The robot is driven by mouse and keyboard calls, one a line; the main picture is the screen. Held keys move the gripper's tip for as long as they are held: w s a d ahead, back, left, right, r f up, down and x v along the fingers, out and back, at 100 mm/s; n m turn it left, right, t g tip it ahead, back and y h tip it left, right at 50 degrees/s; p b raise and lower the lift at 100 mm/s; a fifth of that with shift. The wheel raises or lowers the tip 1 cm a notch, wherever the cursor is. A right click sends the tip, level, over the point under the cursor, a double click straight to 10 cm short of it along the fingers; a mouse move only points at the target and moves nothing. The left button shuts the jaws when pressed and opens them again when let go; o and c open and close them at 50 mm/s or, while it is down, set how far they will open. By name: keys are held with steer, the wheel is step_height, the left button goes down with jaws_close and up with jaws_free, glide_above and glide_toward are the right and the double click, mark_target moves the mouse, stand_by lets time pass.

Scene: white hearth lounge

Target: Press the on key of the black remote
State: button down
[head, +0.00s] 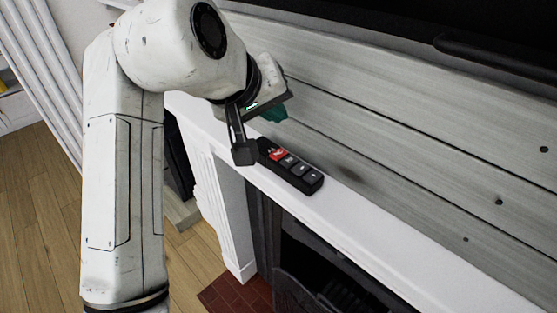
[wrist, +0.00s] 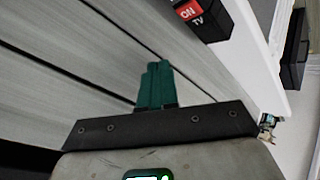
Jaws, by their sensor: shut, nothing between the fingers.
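The black remote (head: 311,181) lies on the white mantel (head: 345,214), with a row of several keys along its top. Its red on key (head: 278,154) is at the far end, nearest my arm; a dark part of my wrist stands close to that end in the head view. In the wrist view the remote (wrist: 212,27) is cut by the top edge, and the key (wrist: 188,11) reads "ON" with "TV" beside it. My gripper (head: 276,114) has teal fingers, shut and empty, beyond the remote's far end near the wall. In the wrist view the fingertips (wrist: 154,68) are apart from the remote.
A grey plank wall (head: 400,130) rises directly behind the mantel. A dark screen edge (head: 480,48) hangs above it. The fireplace opening (head: 320,270) is below. The mantel right of the remote is clear.

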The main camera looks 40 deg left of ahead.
mark_target(275, 156)
step_height(275, 156, down, 3)
steer(key=shift+f+b, duration=0.1)
steer(key=shift+b, duration=0.9)
steer(key=shift+f, duration=0.95)
steer(key=shift+f, duration=0.8)
stand_by(1.1)
steer(key=shift+r+p, duration=0.8)
steer(key=shift+p, duration=0.15)
steer(key=shift+r, duration=0.1)
step_height(275, 156, up, 5)
steer(key=p, duration=0.4)
steer(key=shift+p, duration=0.4)
stand_by(0.4)
